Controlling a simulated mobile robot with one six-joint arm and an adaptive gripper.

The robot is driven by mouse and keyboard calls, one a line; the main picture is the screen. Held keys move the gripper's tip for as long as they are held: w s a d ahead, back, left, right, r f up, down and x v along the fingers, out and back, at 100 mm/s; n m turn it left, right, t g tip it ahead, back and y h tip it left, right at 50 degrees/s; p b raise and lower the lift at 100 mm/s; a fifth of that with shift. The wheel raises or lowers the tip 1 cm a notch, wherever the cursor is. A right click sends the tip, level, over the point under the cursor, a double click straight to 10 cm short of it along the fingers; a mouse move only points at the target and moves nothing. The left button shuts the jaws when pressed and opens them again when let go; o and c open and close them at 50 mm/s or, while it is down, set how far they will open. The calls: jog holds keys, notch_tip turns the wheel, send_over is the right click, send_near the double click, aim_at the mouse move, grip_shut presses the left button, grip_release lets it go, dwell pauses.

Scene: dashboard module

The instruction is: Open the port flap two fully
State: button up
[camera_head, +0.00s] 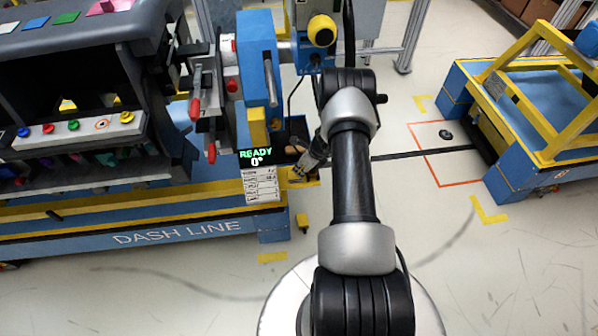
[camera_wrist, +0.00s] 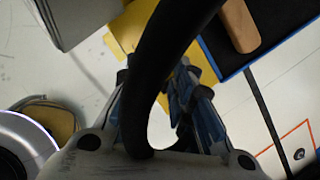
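The dashboard module (camera_head: 150,40) is dark and fills the left of the head view, mounted on a blue and yellow line frame. A pale strip (camera_head: 85,132) on its near side carries several coloured round parts. I cannot tell which part is port flap two or whether it is open. My gripper (camera_head: 302,170) points down and left near the right end of the frame, apart from the module. In the wrist view its blue-grey fingers (camera_wrist: 185,88) are partly hidden by a dark cable, so their opening is unclear. Nothing held is visible.
A blue and red-handled clamp fixture (camera_head: 258,70) stands between module and arm, above a READY 0° display (camera_head: 257,160). A wooden handle (camera_wrist: 240,25) lies on a dark blue-edged tray (camera_wrist: 278,18) close to my gripper. A yellow and blue cart (camera_head: 480,110) stands right; floor between is mostly clear.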

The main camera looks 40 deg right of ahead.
aim_at(298, 172)
jog(key=shift+b+x, duration=0.45)
jog(key=shift+x, duration=1.25)
grip_shut()
